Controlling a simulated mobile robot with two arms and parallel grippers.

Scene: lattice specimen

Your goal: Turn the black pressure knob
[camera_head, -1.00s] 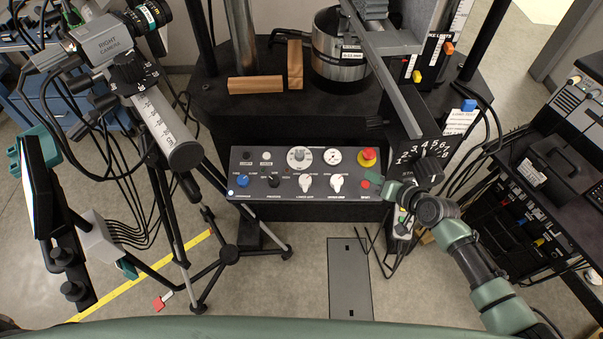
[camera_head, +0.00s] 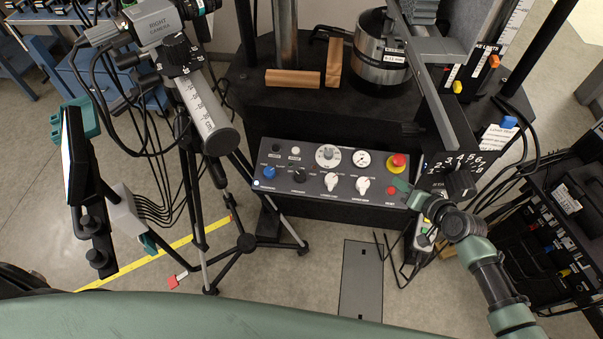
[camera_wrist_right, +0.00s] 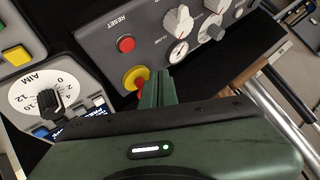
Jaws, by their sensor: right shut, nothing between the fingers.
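The grey control panel (camera_head: 280,190) stands low at the front of the black machine. A small black knob (camera_head: 299,175) sits on it, right of a blue knob (camera_head: 269,172); its label is too small to read surely. My right gripper (camera_head: 402,188) is shut and empty at the panel's right end, apart from the small black knob. In the right wrist view its fingertips (camera_wrist_right: 160,82) overlap the red-and-yellow button. My left gripper is out of view.
The panel also has white knobs (camera_head: 331,181), a red emergency button (camera_head: 398,163) and a red reset button (camera_head: 391,190). A camera on a tripod (camera_head: 205,115) stands close at the left. A dark cart (camera_head: 530,225) stands at the right. Open floor lies before the panel.

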